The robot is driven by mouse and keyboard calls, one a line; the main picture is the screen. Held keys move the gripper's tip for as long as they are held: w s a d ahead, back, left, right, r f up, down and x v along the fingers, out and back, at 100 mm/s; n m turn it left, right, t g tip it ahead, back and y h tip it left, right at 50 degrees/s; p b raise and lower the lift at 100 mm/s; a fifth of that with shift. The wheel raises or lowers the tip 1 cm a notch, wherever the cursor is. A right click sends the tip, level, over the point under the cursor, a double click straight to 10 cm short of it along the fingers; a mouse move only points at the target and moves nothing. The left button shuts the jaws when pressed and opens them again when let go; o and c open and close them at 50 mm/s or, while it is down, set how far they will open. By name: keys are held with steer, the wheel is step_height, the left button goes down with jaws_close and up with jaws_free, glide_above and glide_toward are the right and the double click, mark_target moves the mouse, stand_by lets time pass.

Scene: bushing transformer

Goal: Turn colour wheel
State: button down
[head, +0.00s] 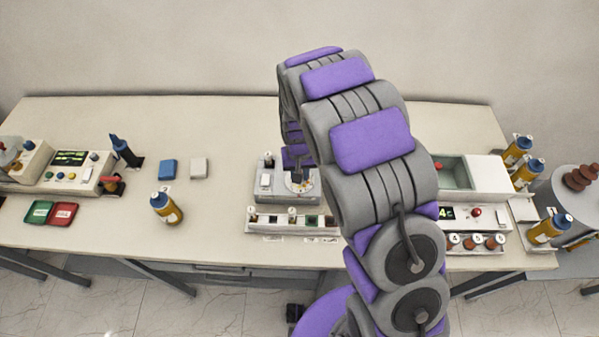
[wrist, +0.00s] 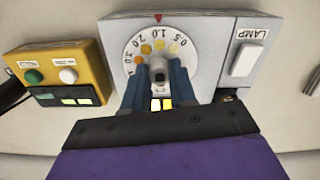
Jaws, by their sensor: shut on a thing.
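The colour wheel (wrist: 144,44) is a pale disc with yellow to orange dots and printed numbers, set in a grey box (wrist: 204,40) with a red triangle mark at its edge. My gripper (wrist: 159,72) is shut on the wheel's dark central knob (wrist: 158,68), with one blue finger on each side. The fingers hide the disc's lower part. In the head view the wheel (head: 300,183) shows small beside my arm, on the box (head: 270,188); the fingertips are hard to make out there.
A white LAMP switch (wrist: 246,60) is right of the wheel. A yellow box (wrist: 62,75) with green and white buttons stands left of it. In the head view, a rack (head: 275,222) lies in front, and a blue block (head: 168,169) and bottle (head: 165,208) stand left.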

steer(key=shift+w+r, duration=0.1)
steer(key=shift+w, duration=0.1)
steer(key=c, duration=0.9)
jaws_free()
steer(key=shift+a, duration=0.1)
steer(key=shift+s, duration=0.1)
step_height(320, 180, up, 17)
steer(key=shift+r+p, duration=0.1)
steer(key=shift+p, duration=0.4)
